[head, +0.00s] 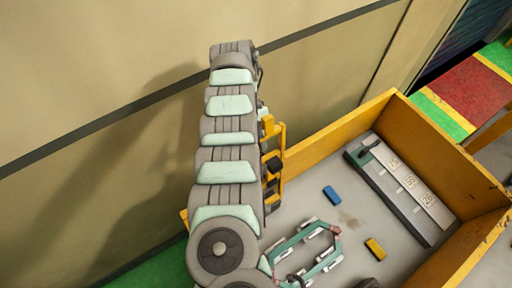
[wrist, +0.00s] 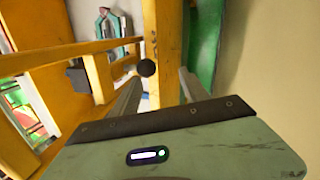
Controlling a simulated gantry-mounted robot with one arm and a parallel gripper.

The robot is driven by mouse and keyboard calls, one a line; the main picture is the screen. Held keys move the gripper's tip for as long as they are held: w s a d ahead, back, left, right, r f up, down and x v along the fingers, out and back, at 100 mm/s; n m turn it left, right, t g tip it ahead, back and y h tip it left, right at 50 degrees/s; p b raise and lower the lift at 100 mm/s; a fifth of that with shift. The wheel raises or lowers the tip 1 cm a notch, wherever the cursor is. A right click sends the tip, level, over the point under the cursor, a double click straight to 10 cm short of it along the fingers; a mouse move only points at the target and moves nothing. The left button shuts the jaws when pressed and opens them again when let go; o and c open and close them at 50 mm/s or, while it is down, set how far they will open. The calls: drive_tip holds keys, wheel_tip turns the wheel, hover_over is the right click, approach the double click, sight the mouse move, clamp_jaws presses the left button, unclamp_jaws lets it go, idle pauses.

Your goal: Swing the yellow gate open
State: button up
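The yellow gate (head: 281,152) is partly hidden behind my arm in the head view. In the wrist view, yellow rails (wrist: 60,55) run left from an upright yellow post (wrist: 162,40). A round dark knob (wrist: 146,67) shows at the post, just beyond my fingertips. My gripper (wrist: 161,75) is open, its two grey fingers apart with the post and knob in view between them. I cannot tell whether the fingers touch either one. In the head view my gripper is hidden.
A yellow-walled tray (head: 435,150) holds a grey numbered fixture (head: 405,190), a blue block (head: 331,195), a yellow block (head: 375,249) and a green frame (head: 290,240). A beige wall (head: 90,70) stands close behind my arm.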

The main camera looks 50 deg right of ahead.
drive_tip(key=a+v, duration=0.1)
drive_tip(key=v, duration=0.6)
drive_tip(key=shift+w+d+r+b, duration=0.2)
drive_tip(key=shift+w+d+b, duration=0.15)
drive_tip(key=shift+w+b, duration=0.1)
